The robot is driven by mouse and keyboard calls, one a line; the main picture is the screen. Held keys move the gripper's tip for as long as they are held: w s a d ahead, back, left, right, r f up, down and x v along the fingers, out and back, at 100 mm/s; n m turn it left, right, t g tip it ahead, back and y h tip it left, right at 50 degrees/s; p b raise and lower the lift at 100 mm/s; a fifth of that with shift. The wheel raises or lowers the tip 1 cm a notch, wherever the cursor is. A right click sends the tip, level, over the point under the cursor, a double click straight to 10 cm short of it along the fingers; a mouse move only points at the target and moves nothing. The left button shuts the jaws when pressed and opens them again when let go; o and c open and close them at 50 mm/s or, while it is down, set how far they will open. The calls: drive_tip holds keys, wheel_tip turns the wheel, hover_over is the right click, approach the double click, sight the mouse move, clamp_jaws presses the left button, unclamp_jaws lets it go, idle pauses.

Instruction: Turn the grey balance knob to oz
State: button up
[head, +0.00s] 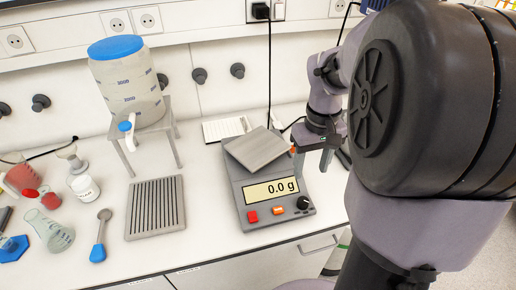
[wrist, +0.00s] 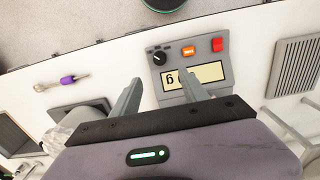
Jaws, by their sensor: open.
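The balance (head: 236,182) stands on the bench, its display (head: 271,191) reading 0.0 g. Its knob (head: 303,203) is at the front right corner of the panel, dark with a pale pointer mark; the labels around it are too small to read. In the wrist view the knob (wrist: 158,58) shows beyond the fingertips, beside an orange button (wrist: 188,51) and a red button (wrist: 218,45). My gripper (head: 313,160) is open and empty, above and behind the knob at the balance's right side. Its two fingers (wrist: 159,79) are apart and do not touch the knob.
A grey ribbed mat (head: 155,208) lies left of the balance. A blue-lidded container (head: 125,80) stands on a stand behind it. Flasks and a blue-handled spoon (head: 99,238) are further left. A black cable (head: 269,70) hangs behind the balance. The bench's front edge is close to the balance.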

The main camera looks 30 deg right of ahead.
sight(304, 200)
wheel_tip(304, 200, down, 14)
drive_tip(key=b, duration=0.5)
drive_tip(key=shift+d+b, duration=0.1)
drive_tip(key=shift+b, duration=0.2)
drive_tip(key=shift+w, duration=0.1)
clamp_jaws()
